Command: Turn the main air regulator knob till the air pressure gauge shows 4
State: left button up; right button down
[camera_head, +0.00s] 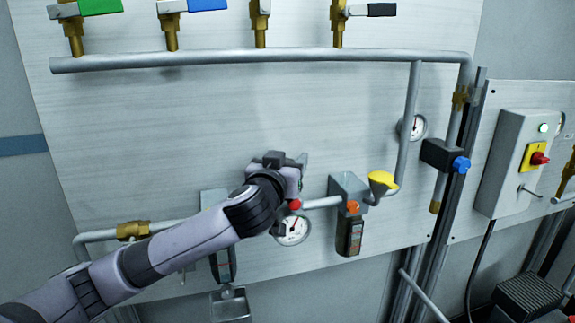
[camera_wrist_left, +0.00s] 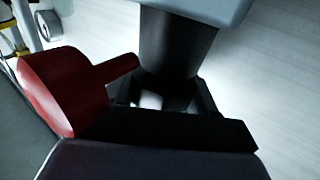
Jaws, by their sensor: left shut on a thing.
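My left gripper (camera_head: 280,160) is against the panel. In the left wrist view its dark jaws (camera_wrist_left: 165,100) are shut around a black cylindrical knob (camera_wrist_left: 178,42) under a grey body (camera_wrist_left: 205,8). The head view hides this knob behind the gripper and forearm. A white round gauge (camera_head: 293,231) is just below the gripper, partly covered by my arm; its scale is too small to read. A second round gauge (camera_head: 417,127) is on the panel at right. I cannot tell which gauge belongs to the held knob. My right gripper is not in view.
A red part (camera_wrist_left: 65,90) lies close beside the jaws. A pipe (camera_head: 250,60) with several valves crosses above. The panel between is bare.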

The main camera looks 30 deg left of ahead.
pick_arm(q)
jog(key=n+g+y+b, duration=0.1)
jog(key=n+y, duration=0.1)
jog(key=n+g+y+b, duration=0.1)
jog(key=n+g+y, duration=0.1)
jog(key=y, duration=0.1)
jog(key=n+g+y+b, duration=0.1)
jog(key=n+g+y, duration=0.1)
jog(key=y, duration=0.1)
jog(key=shift+s+a+f+b, duration=0.2)
jog(key=shift+a+b, duration=0.1)
jog(key=shift+b, duration=0.05)
jog(key=n+g+y, duration=0.1)
jog(key=n+g+b, duration=0.1)
jog(key=n+g+y+b, duration=0.1)
jog(key=shift+s+a+r+g+y, duration=0.1)
jog(key=shift+s+a+g+y, duration=0.1)
jog(key=shift+s+g+y, duration=0.15)
jog(key=shift+r+n+g+y+b, duration=0.1)
jog(key=shift+n+g+y+b, duration=0.45)
jog(key=shift+n+g, duration=0.45)
jog(key=shift+a+g, duration=0.1)
jog(key=shift+g, duration=0.25)
jog(key=o, duration=1)
jog(key=shift+c, duration=0.2)
jog(key=shift+b+v, duration=0.7)
jog(key=shift+v, duration=2.9)
